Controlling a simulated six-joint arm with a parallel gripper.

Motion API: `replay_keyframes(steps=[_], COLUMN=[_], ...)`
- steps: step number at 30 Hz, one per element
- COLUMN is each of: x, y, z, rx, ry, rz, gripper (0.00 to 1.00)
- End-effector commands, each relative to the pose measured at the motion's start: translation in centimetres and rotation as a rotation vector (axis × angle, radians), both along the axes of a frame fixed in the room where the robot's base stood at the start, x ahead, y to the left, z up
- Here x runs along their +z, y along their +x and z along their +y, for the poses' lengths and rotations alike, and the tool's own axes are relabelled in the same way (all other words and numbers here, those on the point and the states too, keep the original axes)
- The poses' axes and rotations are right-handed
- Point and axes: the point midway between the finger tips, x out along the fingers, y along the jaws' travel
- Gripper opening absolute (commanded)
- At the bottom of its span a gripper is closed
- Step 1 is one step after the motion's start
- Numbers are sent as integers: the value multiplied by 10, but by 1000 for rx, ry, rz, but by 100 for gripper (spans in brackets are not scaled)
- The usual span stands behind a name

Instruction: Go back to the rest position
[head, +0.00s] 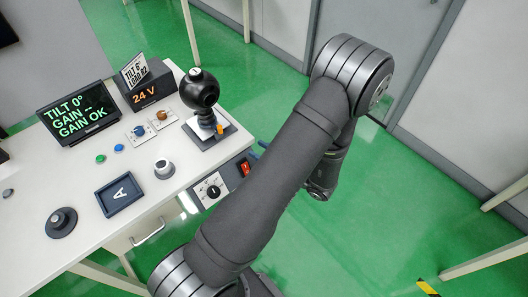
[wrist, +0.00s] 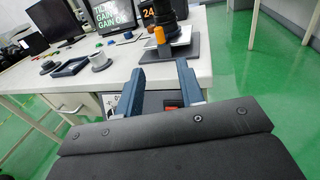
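My gripper (wrist: 160,74) shows in the wrist view with its two blue-grey fingers apart and nothing between them. It hangs in front of the workbench edge, clear of the things on top. In the head view my arm hides most of the gripper; only a bit of blue shows beside the forearm.
The white bench (head: 85,173) holds a monitor (head: 78,112) reading "TILT 0°" and "GAIN OK", a 24 V box (head: 148,86), a tray (head: 119,195) marked A, a grey-white cylinder (head: 164,169) and a dark knob (head: 61,222). A dial box (head: 211,190) hangs at the front edge. Green floor to the right is open.

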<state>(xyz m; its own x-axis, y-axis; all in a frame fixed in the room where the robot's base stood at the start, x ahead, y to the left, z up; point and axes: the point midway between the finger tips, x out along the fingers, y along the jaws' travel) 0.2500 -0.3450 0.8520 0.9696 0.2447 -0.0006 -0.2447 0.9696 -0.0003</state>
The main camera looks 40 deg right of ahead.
Motion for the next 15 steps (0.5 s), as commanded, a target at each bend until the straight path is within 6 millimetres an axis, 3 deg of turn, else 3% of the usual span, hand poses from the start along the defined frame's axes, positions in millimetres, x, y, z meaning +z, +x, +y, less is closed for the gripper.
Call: replay_keyframes(steps=[15], x=[0], y=[-9], z=[-2], rx=[0], ry=[1], rz=[0], gripper=[35])
